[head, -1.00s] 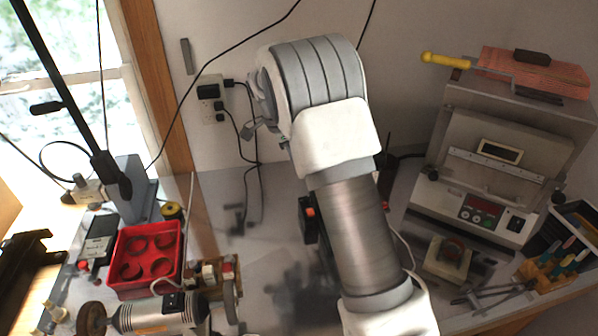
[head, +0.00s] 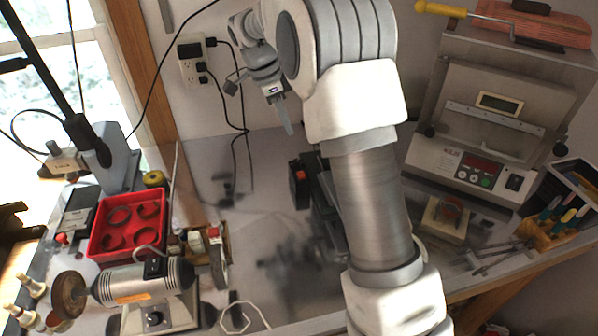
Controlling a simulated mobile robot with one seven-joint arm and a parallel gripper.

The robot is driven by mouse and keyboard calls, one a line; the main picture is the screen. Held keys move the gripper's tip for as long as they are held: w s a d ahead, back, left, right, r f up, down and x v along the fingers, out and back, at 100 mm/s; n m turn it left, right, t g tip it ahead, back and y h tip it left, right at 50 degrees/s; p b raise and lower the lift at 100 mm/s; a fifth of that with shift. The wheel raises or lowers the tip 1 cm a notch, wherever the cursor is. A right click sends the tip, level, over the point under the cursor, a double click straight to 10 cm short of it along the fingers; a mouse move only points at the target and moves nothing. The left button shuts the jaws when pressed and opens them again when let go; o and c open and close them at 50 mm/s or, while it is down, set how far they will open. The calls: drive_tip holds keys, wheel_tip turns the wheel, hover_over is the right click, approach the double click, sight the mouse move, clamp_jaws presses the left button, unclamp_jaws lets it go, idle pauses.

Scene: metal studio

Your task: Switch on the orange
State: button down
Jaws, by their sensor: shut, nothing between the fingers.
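A small orange switch (head: 300,175) sits on top of a black box-like device (head: 302,194) on the bench, just left of my arm. Whether the switch is on or off cannot be told. My gripper (head: 289,131) shows left of my arm's big joint, pointing down, with its fingers shut and nothing between them. In the picture it is above and slightly left of the orange switch, apart from it. My arm hides part of the dark device beside the switch.
A red tray (head: 103,243) and a bench grinder or polisher (head: 150,285) stand at left. A wall outlet (head: 193,62) with cables is behind. A grey machine (head: 495,115) and a tool rack (head: 550,230) are at right. The bench's middle is mostly clear.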

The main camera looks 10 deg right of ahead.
sight(302, 176)
drive_tip(key=x, duration=0.8)
drive_tip(key=a+x, duration=0.1)
drive_tip(key=x, duration=0.4)
drive_tip(key=shift+f+p, duration=0.1)
drive_tip(key=shift+p, duration=0.3)
drive_tip(key=shift+s+f, duration=0.1)
drive_tip(key=shift+f, duration=0.4)
drive_tip(key=shift+f, duration=0.1)
